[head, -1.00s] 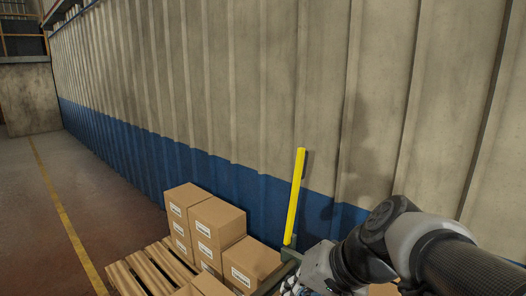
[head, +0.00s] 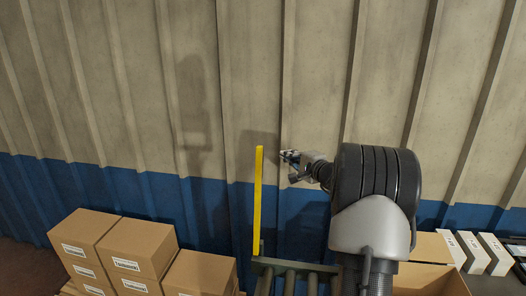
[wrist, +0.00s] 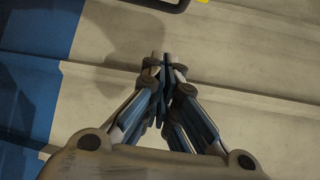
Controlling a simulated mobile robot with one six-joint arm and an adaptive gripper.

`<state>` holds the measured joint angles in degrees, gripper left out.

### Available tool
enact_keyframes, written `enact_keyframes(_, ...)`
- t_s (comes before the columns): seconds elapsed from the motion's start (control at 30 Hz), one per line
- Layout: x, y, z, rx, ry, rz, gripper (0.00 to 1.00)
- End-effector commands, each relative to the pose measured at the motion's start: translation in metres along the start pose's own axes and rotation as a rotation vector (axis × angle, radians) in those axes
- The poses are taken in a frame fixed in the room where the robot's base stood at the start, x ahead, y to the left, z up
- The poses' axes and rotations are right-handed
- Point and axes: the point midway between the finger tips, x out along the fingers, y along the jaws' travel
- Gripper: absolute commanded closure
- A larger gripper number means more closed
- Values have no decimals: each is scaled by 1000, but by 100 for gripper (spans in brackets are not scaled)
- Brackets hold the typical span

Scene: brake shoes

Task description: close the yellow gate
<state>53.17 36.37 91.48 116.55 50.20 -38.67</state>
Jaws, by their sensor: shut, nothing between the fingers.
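The yellow gate (head: 258,205) shows in the head view as a narrow yellow bar standing upright, nearly vertical, at the left end of a roller conveyor (head: 290,268). A small bit of yellow, likely the gate, shows at the top edge of the wrist view (wrist: 203,1). My gripper (head: 284,156) is just right of the bar near its upper end in the head view, with a visible gap between them. In the wrist view its fingers (wrist: 160,60) are together, with nothing between them.
Cardboard boxes (head: 137,249) are stacked left of the conveyor. An open carton (head: 430,279) and white boxes (head: 492,249) stand at the right. A corrugated wall (head: 235,75), beige above and blue below, rises behind the gate and my gripper.

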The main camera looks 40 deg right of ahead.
Motion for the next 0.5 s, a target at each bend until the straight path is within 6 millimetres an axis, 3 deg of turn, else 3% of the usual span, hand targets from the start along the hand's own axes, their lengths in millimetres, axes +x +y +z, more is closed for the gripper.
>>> enact_keyframes(0.5, 86, 1, 3, -2, -6, 2, 100)
